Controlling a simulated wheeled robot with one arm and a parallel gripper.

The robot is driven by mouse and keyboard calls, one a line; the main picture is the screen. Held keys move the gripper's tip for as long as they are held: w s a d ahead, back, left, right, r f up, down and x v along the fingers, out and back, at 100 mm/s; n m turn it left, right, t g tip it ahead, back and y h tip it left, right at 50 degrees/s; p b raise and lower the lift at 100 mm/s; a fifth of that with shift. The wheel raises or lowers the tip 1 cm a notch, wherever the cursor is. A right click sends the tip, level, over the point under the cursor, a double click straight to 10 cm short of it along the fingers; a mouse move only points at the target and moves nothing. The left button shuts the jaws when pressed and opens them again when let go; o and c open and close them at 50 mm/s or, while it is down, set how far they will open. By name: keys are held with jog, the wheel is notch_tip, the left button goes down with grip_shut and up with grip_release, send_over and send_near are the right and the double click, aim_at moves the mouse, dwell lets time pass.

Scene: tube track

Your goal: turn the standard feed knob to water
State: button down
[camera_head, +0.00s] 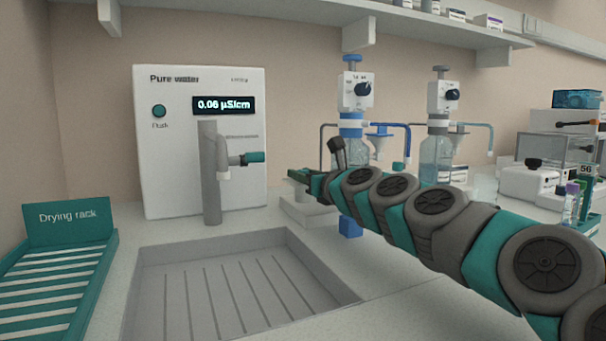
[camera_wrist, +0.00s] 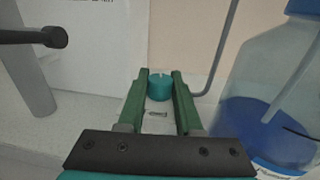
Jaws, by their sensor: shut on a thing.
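A round teal knob (camera_wrist: 160,88) with a small pale mark on its top edge sits between my gripper's fingertips in the wrist view. It looks like the standard feed knob, but the small label below it is too small to read. My gripper (camera_wrist: 161,78) has two green fingers, shut on the knob's sides. In the head view my gripper (camera_head: 299,176) points left above a low white unit (camera_head: 310,209) on the counter, and the knob cannot be made out there. Which position the mark points to cannot be told.
The Pure water unit (camera_head: 165,190) with its grey tap (camera_head: 210,180) stands left of my gripper. The blue-collared dispenser bottle (camera_wrist: 262,125) is close on the right in the wrist view. A sink (camera_head: 230,290) and a drying rack (camera_head: 60,290) lie in front and left.

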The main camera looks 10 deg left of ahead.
jog(key=shift+r+t+h+p, duration=0.15)
jog(key=shift+t+h+p, duration=0.15)
jog(key=shift+p, duration=0.3)
jog(key=shift+a+m+t+h+p, duration=0.15)
jog(key=shift+m+t+h+p, duration=0.3)
jog(key=shift+m+p, duration=0.25)
jog(key=shift+f+m+t+h, duration=0.25)
jog(key=shift+m+t+h, duration=0.4)
jog(key=shift+h, duration=0.3)
jog(key=m+t+h, duration=0.1)
jog(key=m+h, duration=0.1)
jog(key=h, duration=0.1)
jog(key=shift+s+a+m+h, duration=0.1)
jog(key=shift+m+h, duration=0.15)
jog(key=shift+h, duration=0.05)
jog(key=m+t+h, duration=0.1)
jog(key=m+h, duration=0.1)
jog(key=h, duration=0.2)
jog(key=shift+m, duration=0.3)
jog(key=shift+d+r+m+h, duration=0.15)
jog(key=shift+d+m+h, duration=0.1)
jog(key=shift+m+h, duration=0.4)
